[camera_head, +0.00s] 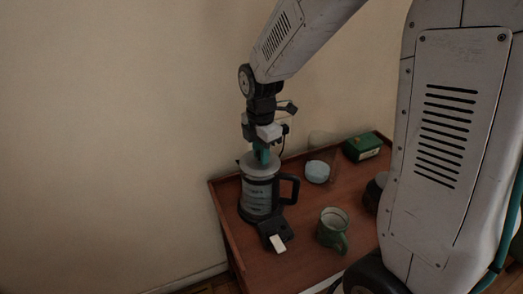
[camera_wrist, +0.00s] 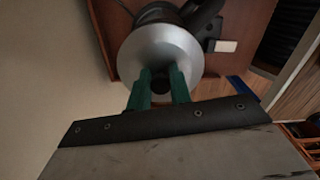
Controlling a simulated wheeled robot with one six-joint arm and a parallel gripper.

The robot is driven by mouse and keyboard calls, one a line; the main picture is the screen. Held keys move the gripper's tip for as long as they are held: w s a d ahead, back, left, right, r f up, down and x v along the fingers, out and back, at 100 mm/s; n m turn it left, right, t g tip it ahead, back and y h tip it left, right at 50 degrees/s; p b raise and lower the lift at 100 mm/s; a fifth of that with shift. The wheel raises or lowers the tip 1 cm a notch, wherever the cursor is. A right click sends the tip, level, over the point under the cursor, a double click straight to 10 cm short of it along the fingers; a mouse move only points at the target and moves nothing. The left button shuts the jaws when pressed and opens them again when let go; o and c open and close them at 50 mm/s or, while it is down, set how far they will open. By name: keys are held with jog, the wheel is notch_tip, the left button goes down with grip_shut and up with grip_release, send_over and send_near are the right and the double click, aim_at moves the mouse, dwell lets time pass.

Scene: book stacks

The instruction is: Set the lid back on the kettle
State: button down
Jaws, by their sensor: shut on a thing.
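The kettle (camera_head: 258,197) stands upright at the left end of the wooden table, with a dark body, a pale window and a black handle on its right. The lid (camera_head: 261,173) is a silvery disc at the kettle's top; in the wrist view the lid (camera_wrist: 160,48) covers most of the kettle. My gripper (camera_head: 262,154) points down from above, and its green fingers (camera_wrist: 158,84) are shut on the lid's dark knob. I cannot tell whether the lid rests on the rim or hovers just above it. The kettle's opening is hidden beneath the lid.
A green mug (camera_head: 332,229) stands right of the kettle. A dark thing with a white part (camera_head: 276,240) lies in front of it. A pale blue round thing (camera_head: 317,172) and a green box (camera_head: 362,147) stand behind. The wall is close behind the table (camera_head: 289,258).

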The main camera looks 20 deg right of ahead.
jog(key=shift+f, duration=0.25)
dwell(0.3)
jog(key=shift+f, duration=0.3)
jog(key=c, duration=0.6)
grip_release()
jog(key=shift+c, duration=0.2)
jog(key=shift+r, duration=0.15)
jog(key=shift+r, duration=3.9)
